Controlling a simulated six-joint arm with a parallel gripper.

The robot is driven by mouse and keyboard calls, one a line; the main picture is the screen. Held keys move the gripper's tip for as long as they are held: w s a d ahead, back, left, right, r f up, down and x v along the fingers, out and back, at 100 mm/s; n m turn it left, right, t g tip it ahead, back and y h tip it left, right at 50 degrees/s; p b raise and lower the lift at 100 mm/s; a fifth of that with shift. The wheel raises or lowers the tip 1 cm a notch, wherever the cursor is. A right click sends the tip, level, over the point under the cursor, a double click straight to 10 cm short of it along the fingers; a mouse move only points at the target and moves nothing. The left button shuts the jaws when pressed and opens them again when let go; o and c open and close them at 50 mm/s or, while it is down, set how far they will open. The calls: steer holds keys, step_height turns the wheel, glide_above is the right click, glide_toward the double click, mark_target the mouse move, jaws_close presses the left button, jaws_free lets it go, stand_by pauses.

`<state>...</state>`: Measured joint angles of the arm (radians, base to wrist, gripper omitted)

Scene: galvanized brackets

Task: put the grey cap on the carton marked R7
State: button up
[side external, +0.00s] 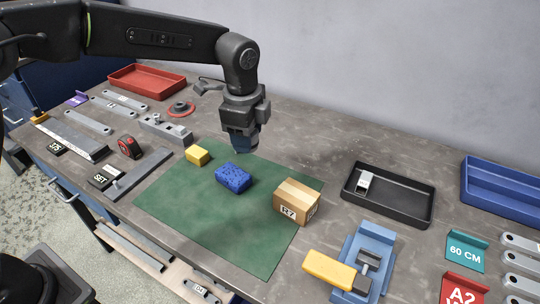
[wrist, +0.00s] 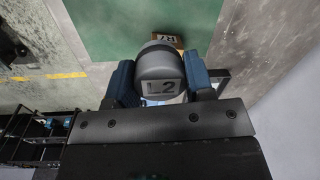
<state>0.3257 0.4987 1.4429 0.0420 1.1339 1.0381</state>
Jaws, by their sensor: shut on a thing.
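My gripper (side external: 240,146) is above the back edge of the green mat, behind the blue sponge. In the wrist view, my gripper (wrist: 160,82) has its blue fingers shut on a rounded grey cap (wrist: 158,62) that carries the mark L2. The cap can hardly be made out in the side view. The brown carton (side external: 297,203) stands upright on the right part of the mat, to the right of and apart from my gripper. Its label reads like R7. In the wrist view the carton (wrist: 179,42) shows just beyond the cap, which hides most of it.
The blue sponge (side external: 233,178) and a yellow block (side external: 197,156) lie on the green mat (side external: 215,223). A black tray (side external: 389,212) and a blue clamp with a yellow handle (side external: 335,270) lie right of the carton. The front of the mat is clear.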

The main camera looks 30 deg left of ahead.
steer(key=shift+w+a+r+m, duration=0.1)
steer(key=shift+a+r+m, duration=0.1)
steer(key=shift+a+m, duration=0.1)
steer(key=shift+w+m, duration=0.45)
steer(key=shift+m, duration=0.75)
steer(key=w+m, duration=0.2)
steer(key=m, duration=0.4)
glide_above(298, 192)
steer(key=shift+h, duration=0.3)
steer(key=f, duration=0.6)
steer(key=shift+s+a+f, duration=0.1)
steer(key=shift+s+f, duration=0.1)
steer(key=shift+f, duration=2.15)
